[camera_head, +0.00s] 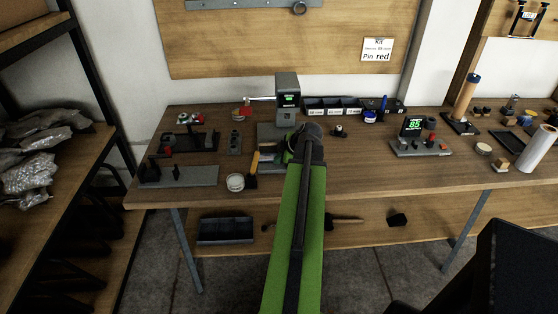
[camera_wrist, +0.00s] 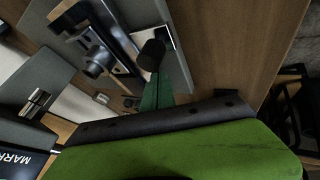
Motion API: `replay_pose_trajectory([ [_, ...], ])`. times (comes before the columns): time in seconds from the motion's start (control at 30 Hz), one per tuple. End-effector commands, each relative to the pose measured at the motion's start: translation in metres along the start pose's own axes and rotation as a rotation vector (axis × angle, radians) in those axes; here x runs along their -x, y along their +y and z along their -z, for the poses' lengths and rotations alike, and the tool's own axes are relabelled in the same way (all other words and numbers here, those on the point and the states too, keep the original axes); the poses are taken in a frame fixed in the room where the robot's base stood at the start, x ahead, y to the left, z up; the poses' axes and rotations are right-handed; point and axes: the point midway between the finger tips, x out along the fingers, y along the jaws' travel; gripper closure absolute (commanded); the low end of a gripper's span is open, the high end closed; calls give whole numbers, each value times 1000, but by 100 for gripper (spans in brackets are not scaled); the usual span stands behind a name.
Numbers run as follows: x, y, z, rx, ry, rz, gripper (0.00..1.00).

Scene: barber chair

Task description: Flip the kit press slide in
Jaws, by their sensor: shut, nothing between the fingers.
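The press (camera_head: 288,88) is a grey upright unit with a small lit screen, standing on the workbench behind my gripper. Its grey base (camera_head: 267,133) extends forward and is partly hidden by my arm. My gripper (camera_head: 290,153) is low over the front of this base. In the wrist view my green gripper fingers (camera_wrist: 157,92) are together and empty, close to a black cylindrical knob (camera_wrist: 152,53) beside a grey plate (camera_wrist: 62,68). I cannot tell whether they touch the knob. I cannot make out which part is the slide or its position.
A yellow-handled tool (camera_head: 255,161) and a round white container (camera_head: 235,182) are left of my gripper. A row of dark bins (camera_head: 345,105) stands behind. A device with a green display (camera_head: 420,140) is to the right. The front right of the workbench (camera_head: 380,180) is clear.

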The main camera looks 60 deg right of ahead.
Motion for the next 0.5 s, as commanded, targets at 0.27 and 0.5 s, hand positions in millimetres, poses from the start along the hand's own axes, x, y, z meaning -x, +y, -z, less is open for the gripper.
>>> replay_pose_trajectory([
  [0.27, -32, 63, -3, 0, -1, -1, 100],
  [0.5, -54, 105, -3, -3, -2, -1, 100],
])
